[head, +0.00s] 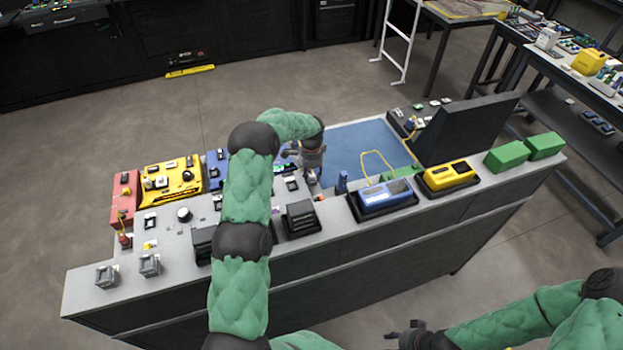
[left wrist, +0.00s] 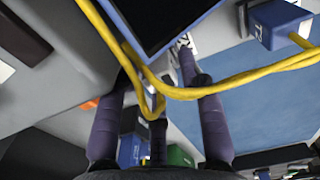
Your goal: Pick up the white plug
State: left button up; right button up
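My left gripper (head: 311,172) reaches down to the bench top beside the blue mat, and its arm hides part of the bench. In the left wrist view its dark fingers (left wrist: 160,95) are spread apart, with a yellow cable (left wrist: 235,88) looping across them. A small white piece (left wrist: 184,42) shows beyond the fingers, beside a dark screen-like panel; I cannot tell whether it is the white plug or whether a finger touches it. No white plug is clear in the head view. My right gripper (head: 397,336) is at the bottom, away from the bench; its fingers are unclear.
The blue mat (head: 362,148) is mostly clear. A blue device (head: 386,197) and a yellow device (head: 450,176) stand to its right front, near a large black panel (head: 466,130). Green boxes (head: 507,156) sit at the right end. A yellow case (head: 170,181) stands left.

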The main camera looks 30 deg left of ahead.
aim_at(312, 174)
pick_arm(q)
jog(key=c, duration=0.6)
jog(key=shift+o, duration=0.2)
jog(key=shift+r, duration=0.1)
notch_tip(312, 174, up, 10)
jog(key=shift+f+p, duration=0.1)
jog(key=shift+p, duration=0.7)
